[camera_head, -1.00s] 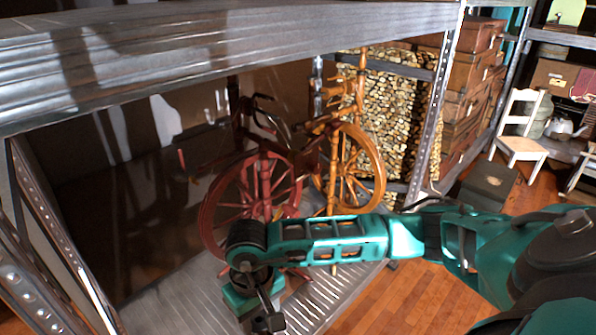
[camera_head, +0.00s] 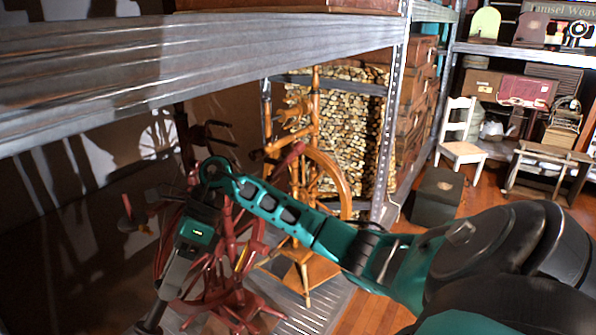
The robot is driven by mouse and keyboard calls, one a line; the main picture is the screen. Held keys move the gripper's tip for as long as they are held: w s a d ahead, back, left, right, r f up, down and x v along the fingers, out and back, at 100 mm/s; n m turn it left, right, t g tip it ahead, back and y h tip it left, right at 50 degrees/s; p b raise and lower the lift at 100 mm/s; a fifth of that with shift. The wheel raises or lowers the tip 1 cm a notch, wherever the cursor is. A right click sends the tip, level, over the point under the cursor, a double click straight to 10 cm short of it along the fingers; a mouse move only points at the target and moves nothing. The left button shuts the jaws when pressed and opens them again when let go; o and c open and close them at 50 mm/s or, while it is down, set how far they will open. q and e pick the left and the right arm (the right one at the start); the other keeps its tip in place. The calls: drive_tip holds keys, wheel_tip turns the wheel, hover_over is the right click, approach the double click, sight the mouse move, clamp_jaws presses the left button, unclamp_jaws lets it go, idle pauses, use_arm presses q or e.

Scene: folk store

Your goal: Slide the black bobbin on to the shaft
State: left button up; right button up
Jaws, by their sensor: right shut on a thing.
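My right arm reaches in from the right and bends down in front of the red spinning wheel (camera_head: 232,270). My right gripper (camera_head: 150,326) is at the bottom left edge, pointing down, low and left of the red wheel's frame. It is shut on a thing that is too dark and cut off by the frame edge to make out. I cannot clearly see the black bobbin or tell which part is the shaft. A small dark disc with a red stick (camera_head: 128,206) shows left of the forearm. My left gripper is not in view.
A metal shelf beam (camera_head: 200,60) runs above the work area. An orange wooden spinning wheel (camera_head: 345,185) stands just behind and right. Stacked firewood (camera_head: 360,130) and a shelf post (camera_head: 385,150) are beyond. A dark box (camera_head: 437,195) and white chair (camera_head: 458,152) stand on the floor at right.

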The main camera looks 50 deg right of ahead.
drive_tip(key=s+d+r+m+t+h+b, duration=0.1)
drive_tip(key=d+r+m+t, duration=0.3)
drive_tip(key=d, duration=0.5)
drive_tip(key=s+d+r+m+t+h+b, duration=0.1)
drive_tip(key=d+r+m+t+h, duration=0.3)
drive_tip(key=d+m+t, duration=0.4)
drive_tip(key=s+d+r+m+t+h+b, duration=0.1)
drive_tip(key=d+r+m+t+h, duration=0.1)
drive_tip(key=d+m+t, duration=0.4)
drive_tip(key=shift+s+d+r+t+h, duration=0.15)
drive_tip(key=shift+d+r, duration=0.15)
drive_tip(key=shift+d, duration=0.35)
drive_tip(key=shift+w+d+r+t+h, duration=0.1)
drive_tip(key=shift+d+r, duration=0.2)
drive_tip(key=shift+d, duration=0.35)
drive_tip(key=shift+s+d+r+t+h, duration=0.15)
drive_tip(key=shift+d+r, duration=0.15)
drive_tip(key=shift+d, duration=0.35)
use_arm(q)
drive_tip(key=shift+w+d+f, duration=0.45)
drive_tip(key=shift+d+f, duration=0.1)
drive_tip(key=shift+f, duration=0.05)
use_arm(e)
drive_tip(key=shift+w, duration=0.1)
